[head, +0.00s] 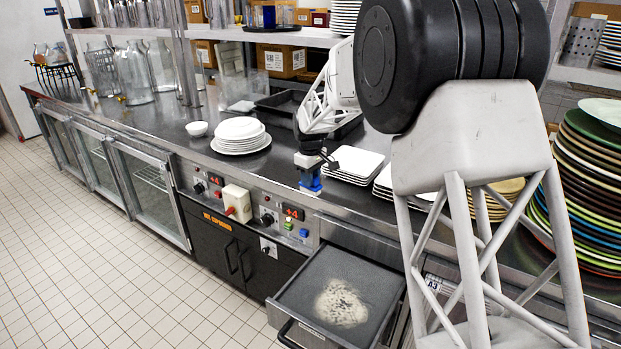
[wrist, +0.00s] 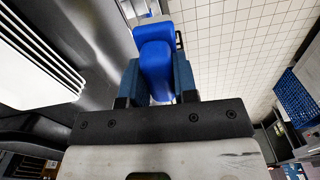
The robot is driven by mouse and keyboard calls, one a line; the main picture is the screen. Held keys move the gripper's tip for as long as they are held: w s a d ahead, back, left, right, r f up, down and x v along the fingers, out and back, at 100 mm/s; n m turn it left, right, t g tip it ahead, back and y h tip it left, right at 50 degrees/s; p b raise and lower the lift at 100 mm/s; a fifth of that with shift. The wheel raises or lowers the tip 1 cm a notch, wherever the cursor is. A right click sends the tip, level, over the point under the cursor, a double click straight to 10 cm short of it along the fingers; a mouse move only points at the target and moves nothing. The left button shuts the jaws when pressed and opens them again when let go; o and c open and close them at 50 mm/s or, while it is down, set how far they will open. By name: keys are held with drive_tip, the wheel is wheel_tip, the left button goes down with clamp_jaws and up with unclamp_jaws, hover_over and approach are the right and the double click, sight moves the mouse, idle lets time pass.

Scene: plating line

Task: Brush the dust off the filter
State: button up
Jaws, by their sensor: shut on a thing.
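The filter (head: 297,297) looks to be the dark grey panel in the pulled-out drawer at the bottom of the head view. A pale, speckled dust patch (head: 341,303) lies on its middle. My gripper (head: 308,172) is above the counter's front edge, up and to the left of the drawer. It is shut on a blue thing (wrist: 154,62), seemingly the brush, which sits between the fingers in the wrist view. The blue thing also shows below the fingers in the head view (head: 310,187). Its bristles cannot be made out. It is apart from the filter.
Stacked white square plates (head: 356,163) stand on the counter just right of my gripper. White round plates (head: 239,132) and a small bowl (head: 197,128) are to the left. A tall stack of coloured plates (head: 583,190) is at the right. Control knobs line the counter front.

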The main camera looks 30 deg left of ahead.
drive_tip(key=shift+o, duration=1.2)
drive_tip(key=shift+c, duration=0.7)
drive_tip(key=shift+s+d+f, duration=0.3)
drive_tip(key=shift+s+d, duration=0.05)
drive_tip(key=shift+d, duration=0.05)
drive_tip(key=s+d+f, duration=0.7)
drive_tip(key=s+d, duration=0.4)
drive_tip(key=d, duration=0.1)
drive_tip(key=s+d+f, duration=0.8)
drive_tip(key=s+d, duration=0.3)
drive_tip(key=d, duration=0.2)
drive_tip(key=shift+s+d, duration=0.15)
drive_tip(key=shift+f, duration=0.1)
